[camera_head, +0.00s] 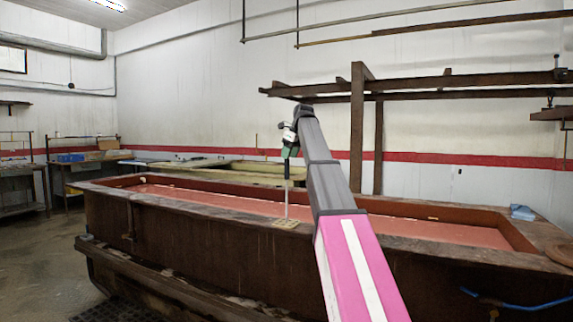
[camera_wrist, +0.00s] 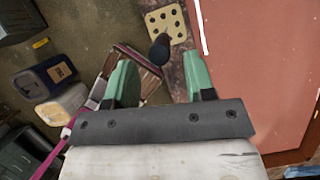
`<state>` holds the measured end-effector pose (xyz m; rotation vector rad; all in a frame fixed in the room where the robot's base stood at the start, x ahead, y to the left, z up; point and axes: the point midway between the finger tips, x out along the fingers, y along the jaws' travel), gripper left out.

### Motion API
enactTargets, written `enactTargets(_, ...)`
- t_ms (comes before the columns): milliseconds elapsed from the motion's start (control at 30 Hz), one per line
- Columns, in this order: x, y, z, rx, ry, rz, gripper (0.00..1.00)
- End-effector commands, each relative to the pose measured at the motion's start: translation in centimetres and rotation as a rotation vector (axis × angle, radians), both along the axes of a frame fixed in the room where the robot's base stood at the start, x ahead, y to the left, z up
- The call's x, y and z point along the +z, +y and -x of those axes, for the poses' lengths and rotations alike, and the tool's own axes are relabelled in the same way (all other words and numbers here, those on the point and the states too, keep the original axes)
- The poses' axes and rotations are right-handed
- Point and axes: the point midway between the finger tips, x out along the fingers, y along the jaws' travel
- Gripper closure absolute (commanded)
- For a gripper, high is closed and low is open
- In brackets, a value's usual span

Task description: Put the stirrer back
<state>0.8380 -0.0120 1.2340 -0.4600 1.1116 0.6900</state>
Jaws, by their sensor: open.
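The stirrer (camera_head: 286,190) stands upright as a thin pale rod with a dark handle, its lower end at a small cream plate with holes (camera_head: 284,224) on the near rim of the tank. In the wrist view its dark handle end (camera_wrist: 159,49) shows just beyond my fingertips, over a corner of the plate (camera_wrist: 178,24). I cannot tell whether the rod sits in a hole. My gripper (camera_head: 288,150) is above the handle. In the wrist view my gripper (camera_wrist: 160,76) has its green fingers spread wide, with nothing clasped between them.
The long brown tank (camera_head: 180,232) holds reddish liquid (camera_head: 440,230). Wooden beams (camera_head: 357,130) rise behind it. A blue cloth (camera_head: 522,212) lies on the right rim. A blue-handled thing (camera_head: 520,303) is at the tank's front right. Containers (camera_wrist: 45,75) stand on the floor at left.

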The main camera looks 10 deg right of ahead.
Motion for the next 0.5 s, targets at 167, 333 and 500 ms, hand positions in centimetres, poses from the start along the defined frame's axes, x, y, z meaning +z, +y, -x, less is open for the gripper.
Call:
enactTargets(167,3.3,-0.9,0.8,0.0,-0.001,0.0,0.51)
enactTargets(333,5.2,-1.5,1.4,0.0,0.0,0.0,0.51)
enactTargets(500,5.9,-1.7,1.7,0.0,0.0,0.0,0.51)
